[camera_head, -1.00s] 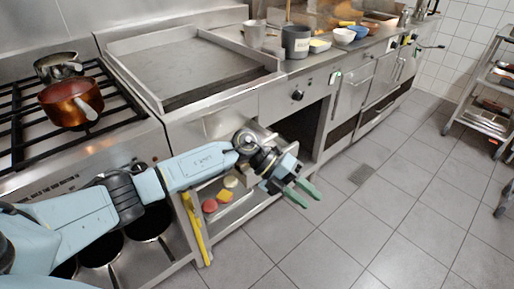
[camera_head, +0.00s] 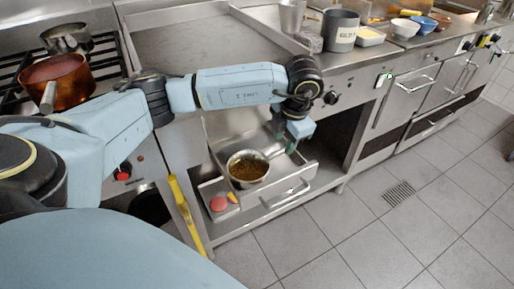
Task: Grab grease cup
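The grease cup (camera_head: 248,171) is a round metal cup with brown, greasy contents. It sits in the pulled-out metal drawer (camera_head: 296,185) under the griddle. My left gripper (camera_head: 285,147) points down over the drawer, just right of and behind the cup. My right gripper is out of view.
The griddle (camera_head: 215,45) is above the drawer. A copper pot (camera_head: 62,82) stands on the stove at left. A red item (camera_head: 218,203) lies on the shelf below, near a yellow upright piece (camera_head: 186,212). The tiled floor (camera_head: 350,235) at right is clear.

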